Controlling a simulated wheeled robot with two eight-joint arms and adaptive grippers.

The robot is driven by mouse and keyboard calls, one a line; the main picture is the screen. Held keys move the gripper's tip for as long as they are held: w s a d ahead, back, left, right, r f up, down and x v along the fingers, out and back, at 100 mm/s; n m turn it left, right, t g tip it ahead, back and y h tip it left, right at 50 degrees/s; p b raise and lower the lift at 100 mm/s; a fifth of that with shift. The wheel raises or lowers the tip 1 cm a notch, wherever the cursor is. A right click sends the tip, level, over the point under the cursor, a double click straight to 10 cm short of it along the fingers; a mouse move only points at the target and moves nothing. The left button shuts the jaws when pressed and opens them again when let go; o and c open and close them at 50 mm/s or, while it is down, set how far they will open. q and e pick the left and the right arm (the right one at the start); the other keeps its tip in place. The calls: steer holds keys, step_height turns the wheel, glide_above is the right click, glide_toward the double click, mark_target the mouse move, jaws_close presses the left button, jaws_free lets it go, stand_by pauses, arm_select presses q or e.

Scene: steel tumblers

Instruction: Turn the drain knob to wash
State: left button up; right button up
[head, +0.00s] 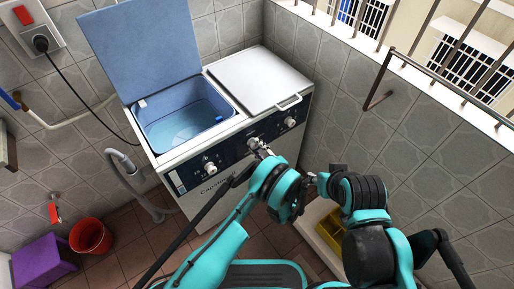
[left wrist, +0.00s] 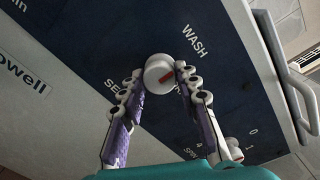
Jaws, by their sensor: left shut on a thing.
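The drain knob (left wrist: 159,70) is a round white knob with a red mark on its face, on the dark panel of the washing machine. The printed word WASH (left wrist: 194,41) is above and right of it in the left wrist view. The red mark slants toward the upper right. My left gripper (left wrist: 160,77) is shut on the knob, one finger on each side. The fingers partly cover the labels beside it. In the head view my left gripper (head: 260,147) is at the middle knob, which it largely hides.
Other white knobs sit on the panel left (head: 208,167) and right (head: 289,122). The blue lid (head: 140,45) of the water-filled tub stands open. The white lid (head: 258,78) is closed, with a handle. A red bucket (head: 91,236) and purple box (head: 43,262) stand left.

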stand_by(0.5)
arm_select(q)
steer(key=o, duration=1.2)
steer(key=shift+c, duration=0.2)
step_height(320, 180, up, 9)
steer(key=shift+d+f, duration=0.1)
steer(key=shift+d, duration=0.05)
steer(key=shift+r, duration=0.65)
steer(key=shift+w, duration=0.1)
